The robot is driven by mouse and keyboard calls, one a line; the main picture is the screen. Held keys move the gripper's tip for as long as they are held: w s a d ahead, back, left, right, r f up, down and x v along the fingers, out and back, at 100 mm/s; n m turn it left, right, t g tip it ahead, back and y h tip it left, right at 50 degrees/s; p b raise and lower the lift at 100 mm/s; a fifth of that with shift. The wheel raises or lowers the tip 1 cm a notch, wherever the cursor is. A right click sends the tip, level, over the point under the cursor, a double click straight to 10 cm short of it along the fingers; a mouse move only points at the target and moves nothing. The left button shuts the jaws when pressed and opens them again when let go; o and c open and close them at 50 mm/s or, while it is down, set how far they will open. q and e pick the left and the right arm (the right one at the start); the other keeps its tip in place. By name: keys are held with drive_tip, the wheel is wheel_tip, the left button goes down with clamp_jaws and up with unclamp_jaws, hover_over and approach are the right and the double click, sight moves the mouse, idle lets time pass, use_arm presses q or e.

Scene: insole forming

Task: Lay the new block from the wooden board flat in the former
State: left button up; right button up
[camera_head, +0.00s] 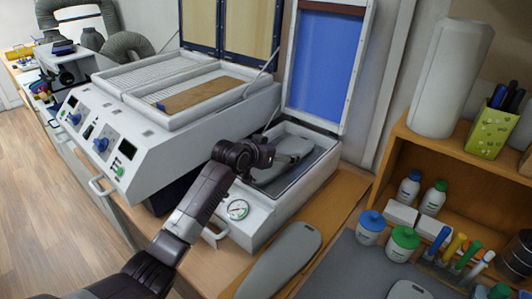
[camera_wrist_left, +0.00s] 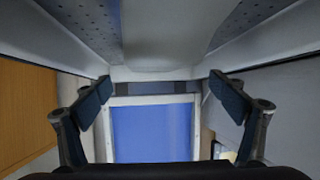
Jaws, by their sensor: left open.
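The former (camera_head: 262,213) is a white box with a gauge on its front. Its lid with a blue sheet (camera_head: 322,62) stands open. A grey sole-shaped block (camera_head: 292,148) lies inside it, partly hidden by my left gripper (camera_head: 272,160). In the left wrist view, my left gripper (camera_wrist_left: 160,88) is open, its blue-padded fingers wide apart. A pale block (camera_wrist_left: 165,40) shows ahead between them over a perforated bed, with the blue lid (camera_wrist_left: 152,132) beyond. Another grey block (camera_head: 280,262) lies flat on a wooden surface in front of the former. My right gripper is out of view.
A white heating machine (camera_head: 130,135) with a brown sheet (camera_head: 203,95) on its grid stands left of the former. Bottles (camera_head: 408,188), jars (camera_head: 403,243) and tubes fill the shelf and grey mat at right. A bare wooden strip (camera_head: 345,190) lies right of the former.

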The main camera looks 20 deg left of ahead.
use_arm(q)
drive_tip(key=b+v, duration=0.1)
drive_tip(key=v, duration=1)
drive_tip(key=shift+b, duration=0.35)
